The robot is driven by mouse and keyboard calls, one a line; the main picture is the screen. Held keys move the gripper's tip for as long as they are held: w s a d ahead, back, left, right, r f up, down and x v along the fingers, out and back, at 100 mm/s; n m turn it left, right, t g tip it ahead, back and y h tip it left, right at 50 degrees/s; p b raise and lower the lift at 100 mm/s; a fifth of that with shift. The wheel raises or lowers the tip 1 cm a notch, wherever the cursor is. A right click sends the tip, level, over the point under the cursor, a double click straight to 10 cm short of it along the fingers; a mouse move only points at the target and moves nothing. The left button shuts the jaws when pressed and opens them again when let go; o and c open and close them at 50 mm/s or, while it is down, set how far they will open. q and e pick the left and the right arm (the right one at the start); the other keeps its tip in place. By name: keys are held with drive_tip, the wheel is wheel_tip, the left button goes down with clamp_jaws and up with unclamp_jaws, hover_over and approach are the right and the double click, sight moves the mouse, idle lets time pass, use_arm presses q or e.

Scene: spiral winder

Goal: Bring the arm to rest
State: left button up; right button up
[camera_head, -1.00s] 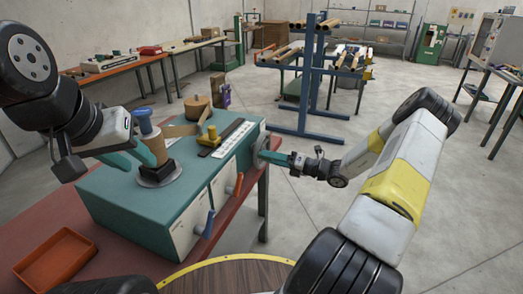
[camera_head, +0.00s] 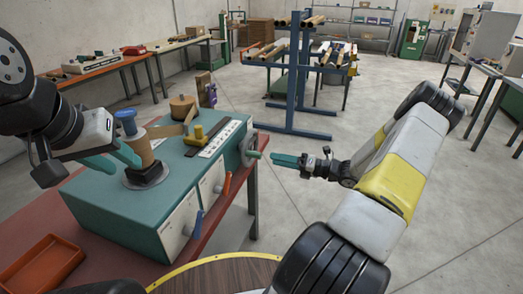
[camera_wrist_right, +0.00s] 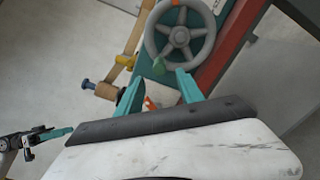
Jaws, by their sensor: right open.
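My right gripper (camera_head: 286,160) is to the right of the grey handwheel (camera_head: 247,148) on the teal winder (camera_head: 112,210), with a visible gap to the wheel's green handle (camera_head: 256,154). In the right wrist view its teal fingers (camera_wrist_right: 160,92) are spread with nothing between them, and the handwheel (camera_wrist_right: 181,38) is beyond them. My left gripper (camera_head: 114,159) is at the left of the tan tube (camera_head: 138,152) on the winder's spindle. Its teal fingers look spread and hold nothing that I can see.
The winder stands on a red bench (camera_head: 215,238) with an orange tray (camera_head: 40,268) at its left end. A blue rack (camera_head: 295,75) with tubes stands behind. The floor (camera_head: 320,215) between the winder and my right arm is clear.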

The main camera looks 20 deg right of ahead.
drive_tip(key=s+a+r+n+g+h, duration=0.5)
drive_tip(key=s+a+r+n+g, duration=0.55)
drive_tip(key=n, duration=0.75)
drive_tip(key=s+a+r+n+t+h, duration=0.1)
drive_tip(key=s+r+n+t+h, duration=0.5)
drive_tip(key=s+r+n, duration=0.9)
drive_tip(key=shift+s+n+t+h, duration=0.4)
drive_tip(key=shift+n+h, duration=0.5)
drive_tip(key=shift+n, duration=0.7)
drive_tip(key=shift+r, duration=0.1)
